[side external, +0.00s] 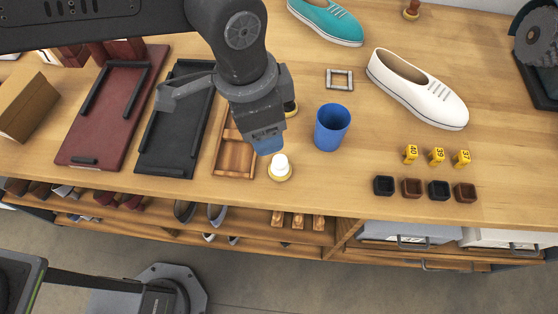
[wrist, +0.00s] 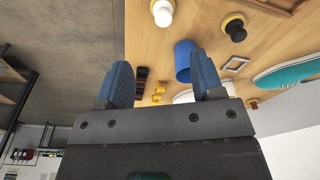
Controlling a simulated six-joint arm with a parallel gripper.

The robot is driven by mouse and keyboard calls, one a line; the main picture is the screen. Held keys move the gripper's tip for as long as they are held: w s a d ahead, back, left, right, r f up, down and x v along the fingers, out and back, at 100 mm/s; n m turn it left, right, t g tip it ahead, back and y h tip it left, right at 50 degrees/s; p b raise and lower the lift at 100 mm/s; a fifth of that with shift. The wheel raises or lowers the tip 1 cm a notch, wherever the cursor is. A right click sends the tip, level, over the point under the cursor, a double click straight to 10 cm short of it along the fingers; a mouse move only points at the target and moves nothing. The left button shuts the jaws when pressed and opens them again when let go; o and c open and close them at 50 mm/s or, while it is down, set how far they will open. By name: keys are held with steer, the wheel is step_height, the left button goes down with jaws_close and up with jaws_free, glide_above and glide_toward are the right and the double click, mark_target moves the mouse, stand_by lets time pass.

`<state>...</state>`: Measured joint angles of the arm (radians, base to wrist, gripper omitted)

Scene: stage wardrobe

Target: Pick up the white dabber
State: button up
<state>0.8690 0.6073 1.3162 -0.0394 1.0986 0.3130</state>
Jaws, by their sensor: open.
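The white dabber (side external: 280,166) stands upright near the front edge of the table, with a white top and a pale yellow base. In the wrist view the white dabber (wrist: 162,12) is at the top edge, partly cut off. My gripper (side external: 267,145) is above and just left of it in the side view. In the wrist view my gripper (wrist: 163,78) has its two blue fingers wide apart with nothing held between them. A second dabber with a black top (wrist: 235,30) stands nearby; in the side view my gripper mostly hides it.
A blue cup (side external: 332,128) stands right of the dabber. A wooden tray (side external: 235,158) lies to its left, beside black (side external: 172,145) and maroon (side external: 110,110) boards. A white shoe (side external: 415,88), yellow number markers (side external: 437,156) and small dark boxes (side external: 411,188) are farther right.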

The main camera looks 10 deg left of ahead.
mark_target(280, 160)
steer(key=f, duration=0.3)
steer(key=d+f, duration=0.1)
steer(key=f, duration=0.4)
steer(key=shift+w+d+f, duration=0.1)
steer(key=shift+d+f, duration=0.15)
steer(key=shift+f, duration=0.1)
steer(key=shift+w+d+f, duration=0.15)
steer(key=shift+w+f, duration=0.05)
steer(key=shift+f, duration=0.7)
steer(key=shift+w+d+f, duration=0.2)
steer(key=shift+w+f, duration=0.05)
steer(key=shift+f, duration=0.6)
steer(key=shift+w+d+f, duration=0.15)
steer(key=shift+w+f, duration=0.05)
steer(key=shift+f, duration=0.7)
steer(key=shift+c, duration=0.3)
steer(key=c, duration=0.9)
